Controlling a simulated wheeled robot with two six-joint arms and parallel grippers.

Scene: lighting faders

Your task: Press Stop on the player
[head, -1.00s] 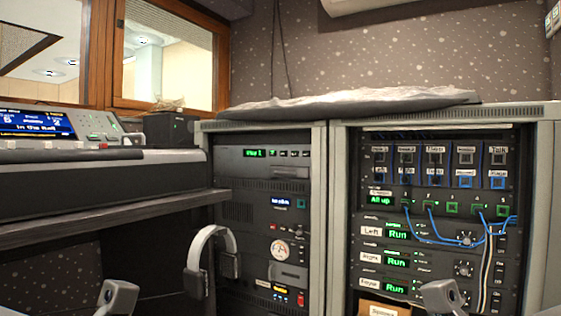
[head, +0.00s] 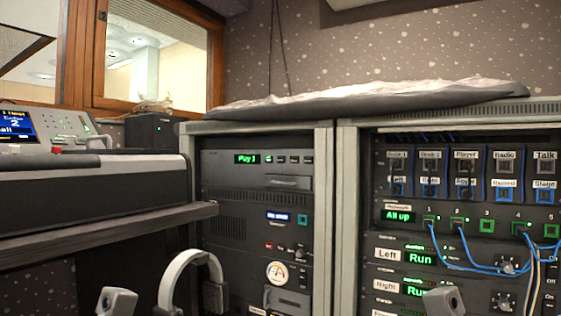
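The player (head: 258,168) is the top unit in the left rack. Its small green display (head: 247,159) reads "Play" with a character I cannot read surely. A short row of small buttons (head: 288,160) sits to the right of the display; their labels are too small to read. My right gripper (head: 443,300) shows at the bottom edge before the right rack. Both are well apart from the player, and their finger openings cannot be made out.
The right rack holds a patch panel with blue cables (head: 465,268) hanging in front. A grey cloth (head: 370,98) lies across the rack tops. A mixing console (head: 90,175) stands at left.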

